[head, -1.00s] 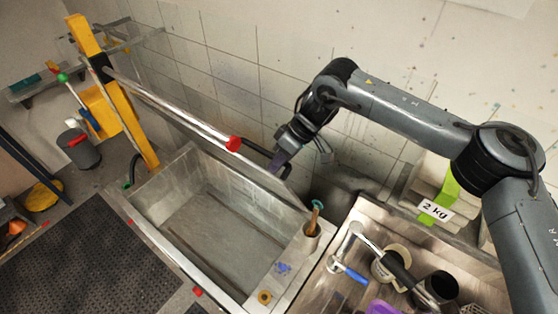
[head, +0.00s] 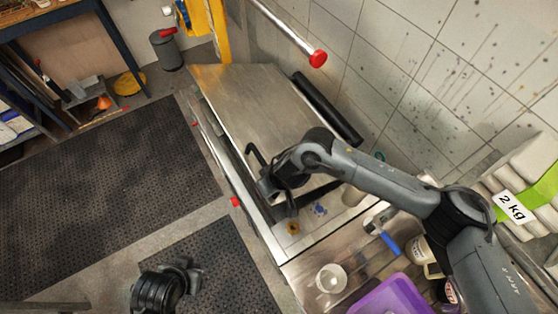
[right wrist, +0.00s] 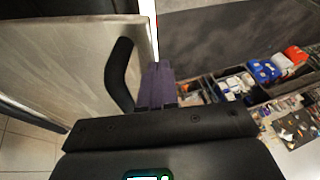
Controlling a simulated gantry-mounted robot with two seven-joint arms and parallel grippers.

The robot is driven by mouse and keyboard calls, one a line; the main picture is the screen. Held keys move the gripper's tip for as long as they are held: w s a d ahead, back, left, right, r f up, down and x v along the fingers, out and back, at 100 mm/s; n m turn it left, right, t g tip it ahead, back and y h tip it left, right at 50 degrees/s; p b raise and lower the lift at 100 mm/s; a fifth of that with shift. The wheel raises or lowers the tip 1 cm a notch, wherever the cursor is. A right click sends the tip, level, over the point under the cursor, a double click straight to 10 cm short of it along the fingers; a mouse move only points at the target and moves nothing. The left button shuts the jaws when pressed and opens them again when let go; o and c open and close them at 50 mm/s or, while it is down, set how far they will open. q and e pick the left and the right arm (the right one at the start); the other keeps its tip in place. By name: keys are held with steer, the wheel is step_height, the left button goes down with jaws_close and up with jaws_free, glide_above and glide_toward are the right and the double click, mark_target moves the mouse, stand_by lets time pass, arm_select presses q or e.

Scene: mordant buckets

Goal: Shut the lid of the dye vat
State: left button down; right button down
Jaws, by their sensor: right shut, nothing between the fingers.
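The dye vat (head: 232,178) stands against the tiled wall. Its metal lid (head: 250,105) lies over the opening, nearly flat, with a dark gap along the front edge. The lid's black handle (head: 256,155) is near its front right corner. My right gripper (head: 268,188) is at that corner, beside the handle. In the right wrist view, its purple fingers (right wrist: 157,85) are shut and empty, just right of the handle (right wrist: 121,75) and lid (right wrist: 70,50). My left gripper (head: 180,278) is low over the floor mat, apart from the vat; its jaw opening is unclear.
A rail with a red end cap (head: 318,59) juts out above the lid. Right of the vat, a steel counter (head: 300,268) holds a white cup (head: 331,278), a purple tub (head: 392,296) and a blue-handled tool (head: 389,243). The dark floor mat (head: 110,185) is clear.

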steer(key=a+f+b, duration=0.1)
steer(key=f, duration=0.3)
steer(key=s+a+f+b, duration=0.1)
steer(key=f+b, duration=0.1)
steer(key=f, duration=0.3)
steer(key=s+a+f+b, duration=0.1)
steer(key=f, duration=0.3)
steer(key=shift+s+a+f, duration=0.1)
steer(key=shift+a+f, duration=0.25)
steer(key=shift+a, duration=0.05)
